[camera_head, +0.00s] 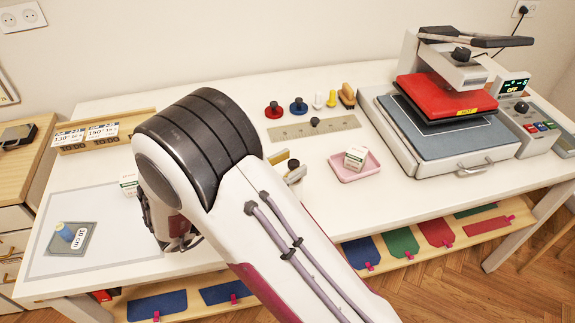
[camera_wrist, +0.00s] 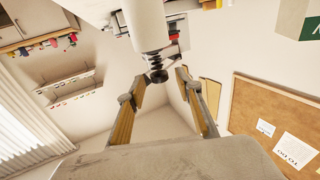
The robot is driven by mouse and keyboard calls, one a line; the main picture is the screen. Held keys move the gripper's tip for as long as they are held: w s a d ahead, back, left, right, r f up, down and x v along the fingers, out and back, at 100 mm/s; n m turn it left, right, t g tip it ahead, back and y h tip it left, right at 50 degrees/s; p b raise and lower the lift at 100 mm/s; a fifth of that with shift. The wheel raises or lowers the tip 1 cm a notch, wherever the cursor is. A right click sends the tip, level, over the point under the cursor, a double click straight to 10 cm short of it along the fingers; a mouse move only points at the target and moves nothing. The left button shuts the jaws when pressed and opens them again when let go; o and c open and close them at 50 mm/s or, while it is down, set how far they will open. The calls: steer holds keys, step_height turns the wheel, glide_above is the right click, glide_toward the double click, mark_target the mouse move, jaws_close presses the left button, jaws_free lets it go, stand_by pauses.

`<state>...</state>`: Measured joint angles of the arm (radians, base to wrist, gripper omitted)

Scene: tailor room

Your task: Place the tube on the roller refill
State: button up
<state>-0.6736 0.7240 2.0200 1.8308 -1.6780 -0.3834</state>
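My gripper (camera_head: 178,242) is low over the left part of the table, mostly hidden behind my own wrist in the head view. A white and green box (camera_head: 129,186) is partly hidden by my arm. A similar box (camera_head: 355,157) is in the pink tray (camera_head: 346,176). I cannot tell for sure which thing is the roller refill.
A red and grey heat press (camera_head: 447,95) stands at the right. A metal ruler (camera_head: 288,132) and several small coloured items lie at the back middle. A wooden stand with temperature cards (camera_head: 85,133) is at the back left. The front right tabletop (camera_head: 405,195) is clear.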

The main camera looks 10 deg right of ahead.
steer(key=v, duration=1.1)
steer(key=shift+a, duration=0.3)
steer(key=shift+s, duration=0.1)
stand_by(0.3)
steer(key=w+r+n+t+y, duration=0.1)
steer(key=w+r+t+y, duration=0.25)
steer(key=w, duration=0.35)
steer(key=w+r+n+t+y, duration=0.1)
steer(key=w+r+t+y, duration=0.15)
steer(key=w+y, duration=0.35)
step_height(320, 180, up, 10)
steer(key=w+a+n+t+y, duration=0.1)
steer(key=n+y, duration=0.4)
steer(key=y, duration=0.3)
steer(key=s+d+n+g+y, duration=0.25)
steer(key=s+n, duration=0.25)
steer(key=s, duration=0.6)
steer(key=s+d+f+g+h, duration=0.1)
steer(key=s+d+f+g, duration=0.1)
steer(key=s+d, duration=0.2)
steer(key=s+d+f+n+g+h, duration=0.1)
steer(key=s+d+f, duration=0.2)
steer(key=s, duration=0.7)
steer(key=s+d+f+g+h, duration=0.1)
steer(key=s+d+f+g, duration=0.1)
steer(key=s+d, duration=0.4)
steer(key=shift+s+f+n+g, duration=0.3)
steer(key=shift+s+f+g, duration=0.1)
steer(key=shift+s, duration=0.6)
